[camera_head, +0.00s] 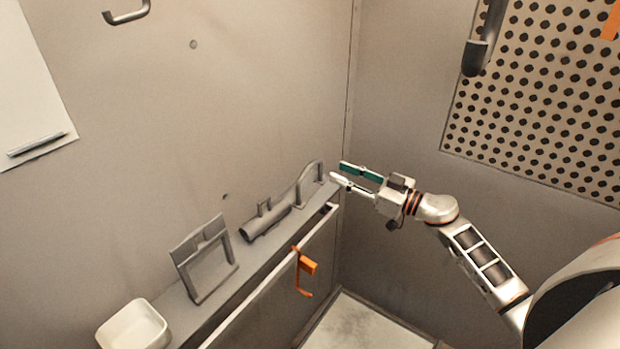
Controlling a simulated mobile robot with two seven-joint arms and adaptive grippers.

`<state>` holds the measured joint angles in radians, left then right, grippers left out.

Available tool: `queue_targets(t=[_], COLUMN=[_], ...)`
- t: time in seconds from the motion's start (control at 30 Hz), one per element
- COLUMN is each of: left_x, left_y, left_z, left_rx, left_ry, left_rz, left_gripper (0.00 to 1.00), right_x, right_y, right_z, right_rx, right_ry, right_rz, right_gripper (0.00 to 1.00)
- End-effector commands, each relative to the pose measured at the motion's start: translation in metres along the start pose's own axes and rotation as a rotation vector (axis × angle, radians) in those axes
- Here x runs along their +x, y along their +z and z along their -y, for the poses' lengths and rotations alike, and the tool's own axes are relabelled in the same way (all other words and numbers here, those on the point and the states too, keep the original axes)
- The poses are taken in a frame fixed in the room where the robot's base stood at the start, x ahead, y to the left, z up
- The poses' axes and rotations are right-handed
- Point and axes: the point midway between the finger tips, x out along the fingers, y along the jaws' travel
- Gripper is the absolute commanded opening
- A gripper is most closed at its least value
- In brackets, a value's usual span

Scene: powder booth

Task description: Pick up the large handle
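A grey arched handle (309,184) stands on the right end of a narrow grey shelf (193,308) along the wall; it looks like the large handle. My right gripper (338,172) is just to the right of it, its fingers pointing left toward it. Its green and white fingers are apart, with nothing seen between them. The gripper seems clear of the handle, though the exact depth gap is hard to tell. My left gripper is not in view.
On the shelf, left of the handle, are a grey cylindrical part (265,220), a grey open frame (206,260) and a white bowl (133,327). An orange hook (304,270) hangs at the shelf's front. A perforated panel (550,95) is on the right wall.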

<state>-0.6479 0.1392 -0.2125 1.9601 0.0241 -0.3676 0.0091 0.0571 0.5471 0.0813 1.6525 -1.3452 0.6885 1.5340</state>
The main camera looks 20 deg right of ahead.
Motion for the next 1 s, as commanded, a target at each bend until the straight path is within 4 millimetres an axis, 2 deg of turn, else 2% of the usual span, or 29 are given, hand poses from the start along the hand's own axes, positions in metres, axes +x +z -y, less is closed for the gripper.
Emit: queue_targets(t=[0.23,0.47,0.8,1.0], left_x=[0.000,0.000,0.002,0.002], left_y=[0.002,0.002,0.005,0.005], left_z=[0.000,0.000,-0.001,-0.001], left_rx=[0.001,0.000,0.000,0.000], left_ry=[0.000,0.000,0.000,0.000], left_rz=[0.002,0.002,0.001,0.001], left_gripper=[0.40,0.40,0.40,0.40], right_x=[0.005,0.028,0.071,0.076], right_y=[0.005,0.007,0.012,0.012], right_z=[-0.004,-0.003,-0.001,-0.001], right_rx=[0.071,0.071,0.072,0.070], right_ry=[-0.064,-0.065,-0.065,-0.065], right_rz=[0.050,0.050,0.050,0.052], right_gripper=[0.29,0.29,0.29,0.29])
